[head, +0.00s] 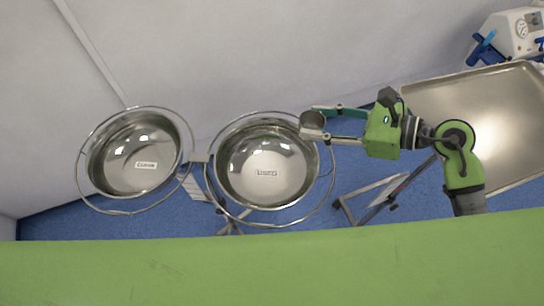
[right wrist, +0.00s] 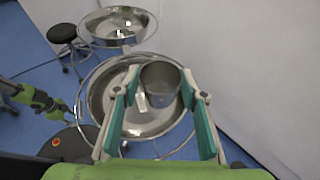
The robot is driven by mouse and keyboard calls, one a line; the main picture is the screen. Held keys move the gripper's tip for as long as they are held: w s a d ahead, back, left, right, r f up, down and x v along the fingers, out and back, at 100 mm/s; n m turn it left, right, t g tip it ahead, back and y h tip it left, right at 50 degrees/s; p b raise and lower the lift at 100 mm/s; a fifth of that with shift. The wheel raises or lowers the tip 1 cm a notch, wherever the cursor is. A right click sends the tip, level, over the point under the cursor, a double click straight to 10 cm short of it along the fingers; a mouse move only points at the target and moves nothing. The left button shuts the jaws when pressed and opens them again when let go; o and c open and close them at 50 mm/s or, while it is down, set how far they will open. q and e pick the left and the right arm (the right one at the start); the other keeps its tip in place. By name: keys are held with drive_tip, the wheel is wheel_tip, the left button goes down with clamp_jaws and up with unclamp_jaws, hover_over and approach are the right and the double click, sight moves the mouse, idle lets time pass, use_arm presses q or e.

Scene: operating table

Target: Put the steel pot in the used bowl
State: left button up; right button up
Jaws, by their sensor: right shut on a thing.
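The steel pot (head: 312,122) is a small grey metal cup. My right gripper (head: 322,124) is shut on it, with one finger on each side. The pot is held above the right rim of the used bowl (head: 266,172), a round steel basin labelled USED in a ring stand. In the right wrist view, the pot (right wrist: 160,84) is between the fingertips and overlaps the far part of the used bowl (right wrist: 150,122). The pot looks apart from the bowl floor; its exact height is hard to tell.
The clean bowl (head: 134,160), labelled CLEAN, stands in a joined ring to the left. A steel tray table (head: 480,110) and a white device (head: 515,32) are at right. The green table edge (head: 270,270) runs along the front. A dark stool (right wrist: 62,33) stands behind.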

drive_tip(key=a+f, duration=0.1)
drive_tip(key=f, duration=0.1)
drive_tip(key=a+f, duration=0.1)
drive_tip(key=shift+w+a+f+b, duration=0.2)
drive_tip(key=shift+w+f+b, duration=0.15)
drive_tip(key=shift+w, duration=0.05)
drive_tip(key=shift+a+f, duration=0.35)
drive_tip(key=shift+f, duration=0.15)
drive_tip(key=a+f+p, duration=0.1)
drive_tip(key=a+f, duration=0.3)
drive_tip(key=a, duration=0.5)
drive_tip(key=b, duration=0.7)
hover_over(249, 173)
wheel_tip(249, 173, down, 9)
